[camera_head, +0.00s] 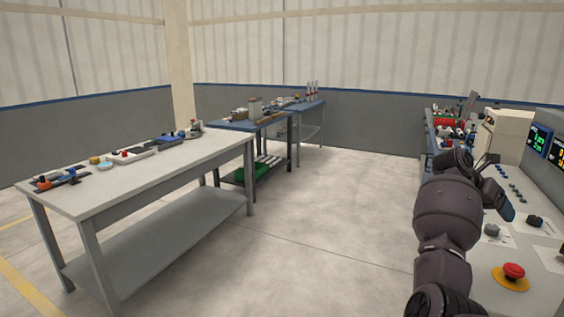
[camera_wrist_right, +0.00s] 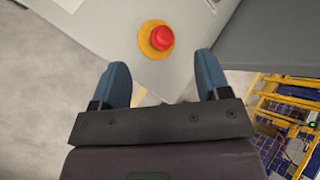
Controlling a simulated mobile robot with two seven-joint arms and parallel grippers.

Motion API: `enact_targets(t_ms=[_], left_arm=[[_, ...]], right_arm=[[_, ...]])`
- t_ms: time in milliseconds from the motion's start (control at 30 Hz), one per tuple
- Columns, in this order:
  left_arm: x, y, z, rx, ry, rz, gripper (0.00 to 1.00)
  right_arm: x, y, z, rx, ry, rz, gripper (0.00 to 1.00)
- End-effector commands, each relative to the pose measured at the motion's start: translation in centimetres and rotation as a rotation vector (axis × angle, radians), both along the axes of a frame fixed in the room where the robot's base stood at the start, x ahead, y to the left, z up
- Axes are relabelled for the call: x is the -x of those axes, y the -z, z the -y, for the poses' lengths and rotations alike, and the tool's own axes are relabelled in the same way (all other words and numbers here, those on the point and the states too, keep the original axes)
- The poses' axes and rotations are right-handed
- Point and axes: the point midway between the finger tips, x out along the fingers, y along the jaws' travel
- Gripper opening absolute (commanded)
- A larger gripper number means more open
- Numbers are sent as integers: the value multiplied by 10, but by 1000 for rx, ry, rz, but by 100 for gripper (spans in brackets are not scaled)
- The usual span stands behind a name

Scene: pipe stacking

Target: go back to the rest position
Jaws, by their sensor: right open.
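My right arm rises from the bottom right of the head view, beside the control console (camera_head: 545,225). My right gripper (camera_head: 499,183) is at the far end of this arm, over the console edge, partly hidden behind the wrist. In the right wrist view the right gripper (camera_wrist_right: 163,88) shows two blue fingers spread wide with nothing between them. A red emergency button (camera_wrist_right: 162,38) on a yellow base lies beyond the fingertips; it also shows in the head view (camera_head: 513,271). My left gripper is not in view.
A long grey table (camera_head: 150,175) with several small parts stands at left. Blue-topped workbenches (camera_head: 240,124) stand farther back. The console carries knobs and displays (camera_head: 540,140), with a beige box (camera_head: 505,135) behind. The floor (camera_head: 320,220) in the middle is clear.

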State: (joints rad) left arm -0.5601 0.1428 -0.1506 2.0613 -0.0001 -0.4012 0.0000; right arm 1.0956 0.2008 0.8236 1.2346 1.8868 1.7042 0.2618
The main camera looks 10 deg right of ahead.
Motion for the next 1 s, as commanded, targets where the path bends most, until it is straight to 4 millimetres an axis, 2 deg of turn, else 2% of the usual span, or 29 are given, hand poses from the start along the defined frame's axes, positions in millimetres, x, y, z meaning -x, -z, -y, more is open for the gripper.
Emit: enact_targets(t_ms=[133,267,500,900,933,1000], left_arm=[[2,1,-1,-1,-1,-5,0],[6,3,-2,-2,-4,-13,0],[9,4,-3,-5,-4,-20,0],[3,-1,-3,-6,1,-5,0],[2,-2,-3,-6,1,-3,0],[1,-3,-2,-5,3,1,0]], right_arm=[[6,3,-2,182,-52,-95,70],[7,12,-13,328,-115,-179,70],[11,49,-47,555,-262,-331,70],[29,116,-96,749,-462,-496,70],[30,119,-99,762,-476,-504,70],[20,104,-99,836,-504,-495,70]])
